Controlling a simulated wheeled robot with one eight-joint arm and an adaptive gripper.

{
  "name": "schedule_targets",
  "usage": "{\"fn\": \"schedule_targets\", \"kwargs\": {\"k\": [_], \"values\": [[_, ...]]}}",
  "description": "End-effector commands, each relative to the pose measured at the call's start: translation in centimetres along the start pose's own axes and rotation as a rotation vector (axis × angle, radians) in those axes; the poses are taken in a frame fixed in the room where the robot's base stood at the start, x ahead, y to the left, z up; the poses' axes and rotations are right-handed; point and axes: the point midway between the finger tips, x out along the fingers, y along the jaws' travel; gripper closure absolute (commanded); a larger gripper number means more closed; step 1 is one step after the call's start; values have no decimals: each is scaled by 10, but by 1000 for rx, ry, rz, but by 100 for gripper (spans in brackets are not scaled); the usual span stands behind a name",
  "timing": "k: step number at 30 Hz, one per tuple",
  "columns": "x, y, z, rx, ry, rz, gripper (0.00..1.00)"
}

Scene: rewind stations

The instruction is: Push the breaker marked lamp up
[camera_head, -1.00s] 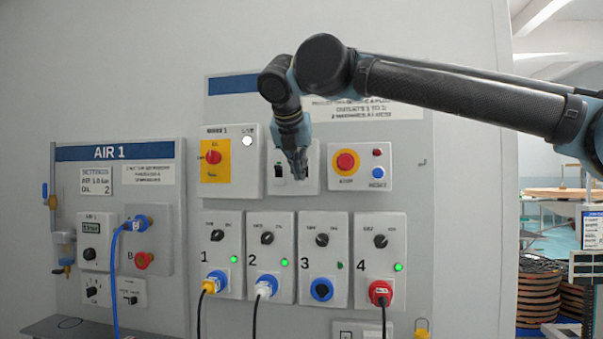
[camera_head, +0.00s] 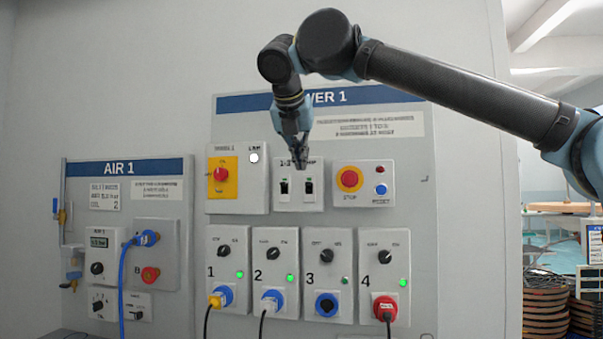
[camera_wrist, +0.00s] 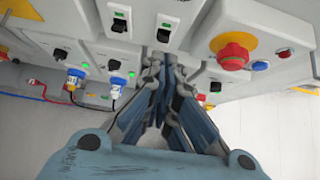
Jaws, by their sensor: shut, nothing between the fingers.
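A white breaker box (camera_head: 297,202) on the POWER 1 panel holds two black breakers side by side. The left breaker (camera_head: 284,188) is labelled 1-3. The right, lamp breaker (camera_head: 308,187) has a label partly hidden by my gripper, with "MP" readable. In the wrist view the lamp breaker (camera_wrist: 164,34) is just beyond my fingertips, with a green mark above its black toggle. My gripper (camera_head: 302,164) is shut and empty, pointing down in front of the box's top edge, above the lamp toggle. Contact cannot be told. Its fingers also show in the wrist view (camera_wrist: 168,68).
Right of the box are a red stop button (camera_head: 349,179) and a blue reset button (camera_head: 380,190). Left is a red rotary switch on yellow (camera_head: 221,175) with a lit white lamp (camera_head: 254,158). Below are numbered outlets with plugs, including a red plug (camera_head: 385,308).

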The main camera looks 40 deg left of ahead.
Motion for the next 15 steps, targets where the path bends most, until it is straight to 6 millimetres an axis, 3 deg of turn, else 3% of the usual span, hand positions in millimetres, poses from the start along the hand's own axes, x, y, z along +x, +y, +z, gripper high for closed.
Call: {"fn": "schedule_targets", "kwargs": {"k": [6,15], "values": [[-12,-3,4,3,2,-3,100],[-14,-2,4,2,3,-2,100]]}}
